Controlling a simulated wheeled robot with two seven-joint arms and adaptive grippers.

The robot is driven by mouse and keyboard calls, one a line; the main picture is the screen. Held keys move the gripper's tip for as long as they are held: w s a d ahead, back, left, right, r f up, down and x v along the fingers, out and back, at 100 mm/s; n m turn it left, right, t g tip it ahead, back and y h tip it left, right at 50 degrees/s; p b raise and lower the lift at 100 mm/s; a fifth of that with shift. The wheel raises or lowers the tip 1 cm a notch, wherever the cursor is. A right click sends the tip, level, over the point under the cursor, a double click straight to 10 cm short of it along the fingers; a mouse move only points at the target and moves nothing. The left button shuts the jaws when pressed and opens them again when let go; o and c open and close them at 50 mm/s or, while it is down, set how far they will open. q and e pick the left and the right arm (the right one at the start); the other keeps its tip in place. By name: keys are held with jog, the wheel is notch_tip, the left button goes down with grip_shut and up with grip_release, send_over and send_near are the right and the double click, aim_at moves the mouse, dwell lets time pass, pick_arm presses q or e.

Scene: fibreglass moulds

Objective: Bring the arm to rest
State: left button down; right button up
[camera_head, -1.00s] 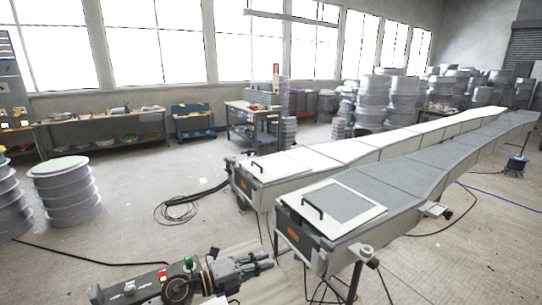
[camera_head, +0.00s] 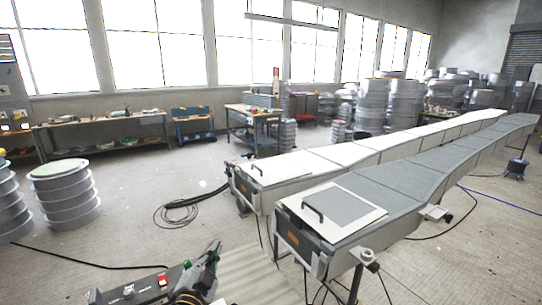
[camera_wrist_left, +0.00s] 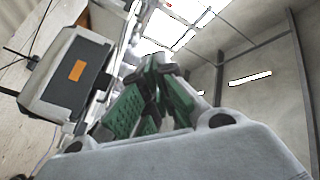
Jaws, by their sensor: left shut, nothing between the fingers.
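My left gripper (camera_head: 213,250) is at the bottom of the head view, left of the near mould, and points upward. Its green-padded fingers (camera_wrist_left: 150,98) show in the left wrist view, closed together with nothing between them. It is apart from every object. My right gripper is not in view. The long grey-topped mould (camera_head: 385,190) stands to the right of the gripper. Its end face with an orange label (camera_wrist_left: 77,70) shows at the left of the wrist view.
A white-topped mould (camera_head: 300,165) runs beside the grey one. Ribbed drums (camera_head: 65,195) stand at the left. Coiled black cable (camera_head: 178,212) lies on the floor, and a cable runs toward the drums. Workbenches (camera_head: 105,122) line the windows. The floor between is open.

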pick_arm(q)
jog(key=s+a+f+n+g+y, duration=0.2)
jog(key=s+a+f+n+g, duration=0.25)
jog(key=s+f, duration=0.3)
jog(key=s+a+f+n+g+y, duration=0.2)
jog(key=s+a+f+n+g, duration=0.1)
jog(key=s+f+g, duration=0.5)
jog(key=s+d+f+g+h, duration=0.25)
jog(key=s+f, duration=0.25)
jog(key=s, duration=0.5)
notch_tip(320, 180, down, 32)
jog(key=s+a+f+g, duration=0.1)
jog(key=s, duration=0.1)
jog(key=s+a+f, duration=0.2)
jog(key=s+f, duration=0.8)
jog(key=s, duration=0.1)
jog(key=s+a+f+g, duration=0.1)
jog(key=s+a+f, duration=0.2)
jog(key=s+f, duration=0.7)
jog(key=shift+s+y, duration=0.45)
jog(key=shift+s, duration=0.15)
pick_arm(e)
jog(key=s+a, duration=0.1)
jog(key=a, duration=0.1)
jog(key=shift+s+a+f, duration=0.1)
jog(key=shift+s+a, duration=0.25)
